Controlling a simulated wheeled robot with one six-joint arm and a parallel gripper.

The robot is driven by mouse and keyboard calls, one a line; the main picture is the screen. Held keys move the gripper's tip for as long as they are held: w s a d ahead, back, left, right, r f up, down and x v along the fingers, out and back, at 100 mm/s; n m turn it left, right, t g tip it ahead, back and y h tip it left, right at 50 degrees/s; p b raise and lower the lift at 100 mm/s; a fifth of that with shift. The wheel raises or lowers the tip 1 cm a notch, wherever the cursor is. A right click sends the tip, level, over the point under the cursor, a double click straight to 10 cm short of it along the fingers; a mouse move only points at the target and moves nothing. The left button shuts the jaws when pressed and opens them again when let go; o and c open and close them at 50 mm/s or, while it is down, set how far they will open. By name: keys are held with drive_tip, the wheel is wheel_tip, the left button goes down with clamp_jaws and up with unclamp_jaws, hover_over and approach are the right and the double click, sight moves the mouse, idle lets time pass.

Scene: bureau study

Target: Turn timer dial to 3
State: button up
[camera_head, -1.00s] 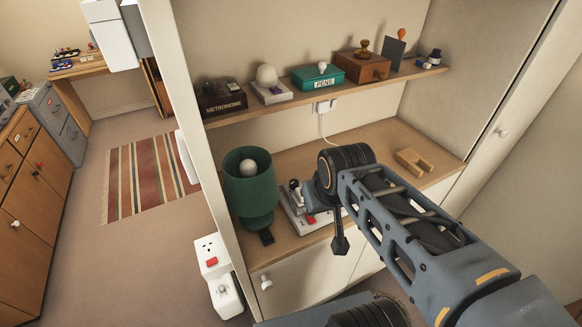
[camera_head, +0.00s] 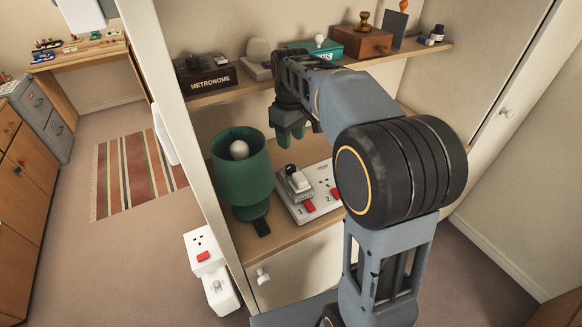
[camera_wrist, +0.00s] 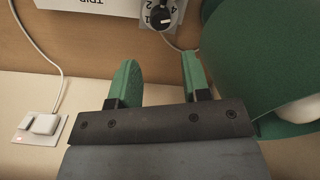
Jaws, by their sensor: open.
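The timer is a small grey unit (camera_head: 299,183) with a black dial (camera_head: 291,169), at the left end of a white power strip (camera_head: 322,191) on the wooden desk. In the wrist view the black dial (camera_wrist: 162,18) shows at the top edge, partly cut off, with numerals around it. I cannot tell which number it points to. My gripper (camera_head: 291,136) hangs above and behind the strip, its green fingers pointing down. In the wrist view the gripper (camera_wrist: 160,75) is open and empty, with the dial beyond its fingertips and not touched.
A green lamp (camera_head: 243,180) stands close left of the timer and fills the right of the wrist view (camera_wrist: 245,55). A plugged wall socket (camera_wrist: 40,126) has a white cable.

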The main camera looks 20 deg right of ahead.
sight(291, 167)
wheel_tip(291, 167, down, 11)
drive_tip(key=shift+r, duration=0.1)
idle(0.3)
drive_tip(key=c, duration=0.6)
drive_tip(key=shift+c, duration=0.2)
drive_tip(key=shift+m, duration=0.3)
drive_tip(key=m, duration=0.4)
drive_tip(key=shift+m, duration=0.3)
drive_tip(key=shift+m+p, duration=0.35)
drive_tip(key=shift+m, duration=1.65)
